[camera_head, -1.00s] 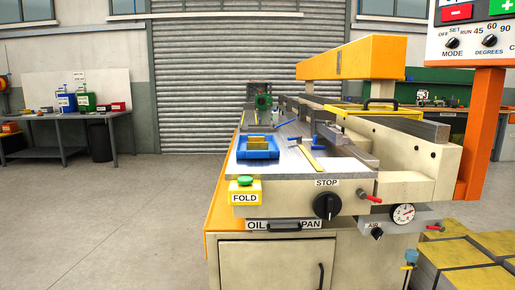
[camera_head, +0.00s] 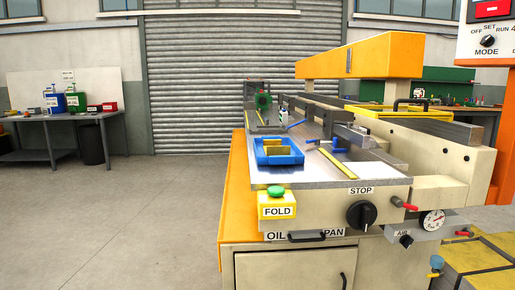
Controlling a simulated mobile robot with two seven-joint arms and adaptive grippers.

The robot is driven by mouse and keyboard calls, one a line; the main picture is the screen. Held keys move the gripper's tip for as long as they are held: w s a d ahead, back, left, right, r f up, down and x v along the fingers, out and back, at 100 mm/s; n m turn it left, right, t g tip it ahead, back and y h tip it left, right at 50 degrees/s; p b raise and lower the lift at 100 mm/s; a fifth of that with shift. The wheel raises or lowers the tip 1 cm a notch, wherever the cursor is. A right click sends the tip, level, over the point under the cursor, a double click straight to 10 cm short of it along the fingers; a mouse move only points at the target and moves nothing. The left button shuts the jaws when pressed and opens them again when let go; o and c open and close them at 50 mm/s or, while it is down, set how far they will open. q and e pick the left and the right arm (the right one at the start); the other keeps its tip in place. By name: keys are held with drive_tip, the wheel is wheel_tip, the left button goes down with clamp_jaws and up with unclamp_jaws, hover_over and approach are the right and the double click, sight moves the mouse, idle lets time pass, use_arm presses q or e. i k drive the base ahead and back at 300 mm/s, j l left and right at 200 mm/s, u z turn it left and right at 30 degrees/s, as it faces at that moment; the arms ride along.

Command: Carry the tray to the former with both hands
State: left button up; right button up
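A shallow blue tray (camera_head: 297,158) with yellow pieces in it lies on the metal bed (camera_head: 260,178) of a large cream and orange machine (camera_head: 260,262). The machine carries a FOLD label, a green button (camera_head: 276,191) and a black STOP knob (camera_head: 361,214). No label names the former, so I cannot tell whether this machine is it. Neither of my grippers shows in the view, and nothing is seen holding the tray.
A yellow strip (camera_head: 337,166) lies on the bed to the right of the tray. A control panel (camera_head: 487,58) on an orange post stands at the right, above yellow-topped blocks (camera_head: 480,262). A workbench (camera_head: 60,118) with a black bin (camera_head: 91,145) stands back left. The left floor is clear.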

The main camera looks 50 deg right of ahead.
sight(238, 190)
drive_tip(key=i, duration=3.5)
drive_tip(key=i+z, duration=0.2)
drive_tip(key=i, duration=0.25)
drive_tip(key=i+j+z, duration=0.2)
drive_tip(key=i, duration=0.2)
drive_tip(key=i+j+z, duration=0.15)
drive_tip(key=i, duration=0.3)
drive_tip(key=z, duration=1.9)
